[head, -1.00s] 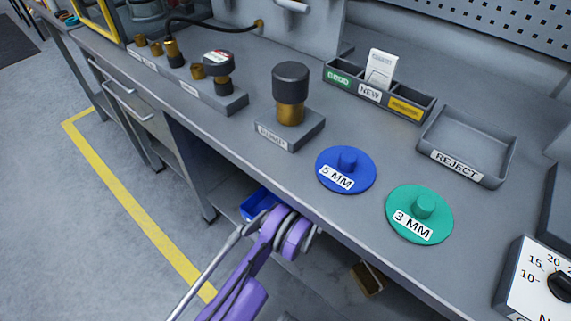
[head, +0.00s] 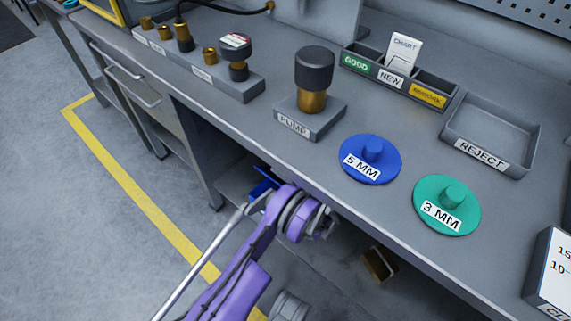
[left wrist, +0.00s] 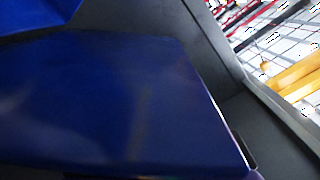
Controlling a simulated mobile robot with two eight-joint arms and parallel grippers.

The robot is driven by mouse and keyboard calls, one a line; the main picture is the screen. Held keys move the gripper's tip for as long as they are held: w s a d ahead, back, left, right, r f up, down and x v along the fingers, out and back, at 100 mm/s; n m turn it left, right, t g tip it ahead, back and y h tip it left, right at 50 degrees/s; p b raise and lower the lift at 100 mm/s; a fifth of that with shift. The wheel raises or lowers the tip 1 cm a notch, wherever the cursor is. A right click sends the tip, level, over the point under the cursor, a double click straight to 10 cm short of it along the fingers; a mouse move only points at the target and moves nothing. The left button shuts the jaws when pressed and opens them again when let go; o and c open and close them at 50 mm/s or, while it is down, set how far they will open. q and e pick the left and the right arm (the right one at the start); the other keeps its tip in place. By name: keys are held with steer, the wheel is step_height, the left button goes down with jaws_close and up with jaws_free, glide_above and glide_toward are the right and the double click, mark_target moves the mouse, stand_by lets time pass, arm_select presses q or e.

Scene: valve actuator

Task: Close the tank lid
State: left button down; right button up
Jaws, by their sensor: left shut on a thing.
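A blue flat panel (left wrist: 110,100), which looks like the tank lid, fills most of the left wrist view, very close to the camera. In the head view a small part of a blue thing (head: 264,188) shows under the bench edge, beside my left wrist. My left arm reaches in under the bench top. Only a sliver of my left gripper (left wrist: 243,158) shows, at the panel's lower right edge, and it is shut on the blue panel. The fingertips and the rest of the tank are hidden. My right gripper is not in view.
The bench top's front edge lies just above my left arm. On it stand the pump block (head: 311,118), blue 5 MM disc (head: 385,167), green 3 MM disc (head: 462,211) and reject tray (head: 529,148). A small brown box (head: 379,265) lies below. Floor to the left is clear.

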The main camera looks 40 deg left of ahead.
arm_select(q)
steer(key=shift+s+a+f+n, duration=0.1)
steer(key=shift+s+f+n, duration=1.15)
steer(key=shift+f, duration=0.45)
steer(key=shift+s+a+f+n, duration=0.1)
steer(key=shift+s+f+n, duration=0.95)
steer(key=shift+f+n, duration=0.5)
steer(key=shift+s+f+n, duration=1.15)
steer(key=shift+f+n, duration=0.05)
steer(key=shift+f, duration=0.6)
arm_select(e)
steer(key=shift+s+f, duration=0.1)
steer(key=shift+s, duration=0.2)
arm_select(q)
steer(key=c, duration=0.9)
jaws_free()
steer(key=shift+s, duration=0.1)
steer(key=d, duration=0.3)
steer(key=d+p, duration=0.1)
steer(key=d, duration=0.3)
steer(key=s+d, duration=0.1)
steer(key=d, duration=0.2)
steer(key=shift+d+p, duration=0.35)
steer(key=shift+p, duration=0.05)
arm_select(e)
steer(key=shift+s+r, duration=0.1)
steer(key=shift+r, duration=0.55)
